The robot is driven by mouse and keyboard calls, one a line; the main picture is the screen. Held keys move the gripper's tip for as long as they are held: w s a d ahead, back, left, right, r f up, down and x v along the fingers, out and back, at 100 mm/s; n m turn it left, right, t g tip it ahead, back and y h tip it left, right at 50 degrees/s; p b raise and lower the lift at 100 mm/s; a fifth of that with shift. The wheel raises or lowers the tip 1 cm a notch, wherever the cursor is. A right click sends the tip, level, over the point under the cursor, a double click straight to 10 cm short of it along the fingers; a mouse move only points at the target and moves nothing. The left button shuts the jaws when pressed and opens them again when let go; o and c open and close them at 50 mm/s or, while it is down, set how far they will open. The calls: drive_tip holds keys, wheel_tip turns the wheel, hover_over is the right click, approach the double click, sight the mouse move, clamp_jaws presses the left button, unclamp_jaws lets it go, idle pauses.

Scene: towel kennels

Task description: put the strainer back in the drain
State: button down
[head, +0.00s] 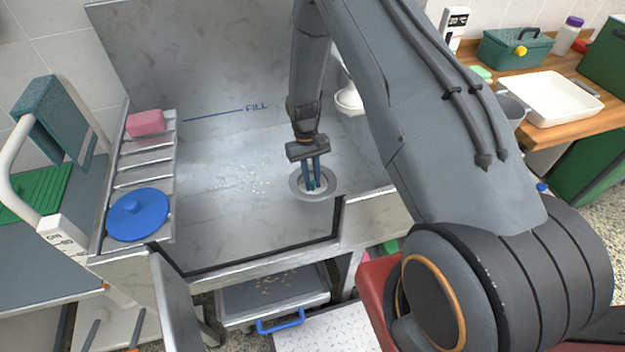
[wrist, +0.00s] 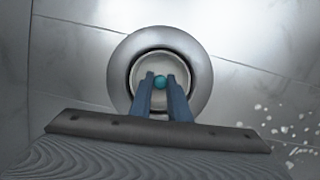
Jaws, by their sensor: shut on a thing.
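The drain (head: 330,188) is a round metal ring in the floor of the steel tub. In the wrist view the drain ring (wrist: 195,61) is wide and pale, with a dark gap inside it. The strainer (wrist: 160,65) is a light round dish with a teal knob, seen inside the ring's opening. My gripper (head: 313,187) points down over the drain. In the wrist view my gripper (wrist: 160,78) has its blue fingers shut on the teal knob. I cannot tell whether the strainer is seated or slightly above the opening.
A blue lid (head: 138,214) and a pink sponge (head: 146,123) lie on the slatted rack at the tub's left. White specks (head: 240,180) lie on the tub floor. The tub's back wall (head: 215,65) rises behind. A white tray (head: 550,98) is on the wooden counter at right.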

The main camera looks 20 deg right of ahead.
drive_tip(key=c, duration=1.6)
unclamp_jaws()
drive_tip(key=shift+b+v, duration=1.05)
drive_tip(key=shift+v, duration=2.9)
drive_tip(key=s+r+t, duration=0.2)
drive_tip(key=s+r, duration=0.6)
drive_tip(key=r, duration=0.6)
drive_tip(key=shift+m+t, duration=0.5)
drive_tip(key=shift+t, duration=0.4)
drive_tip(key=s+r, duration=0.2)
drive_tip(key=s, duration=0.2)
drive_tip(key=s+r, duration=0.2)
drive_tip(key=s, duration=0.3)
drive_tip(key=s+r, duration=0.3)
drive_tip(key=s, duration=0.1)
drive_tip(key=shift+s+d, duration=0.25)
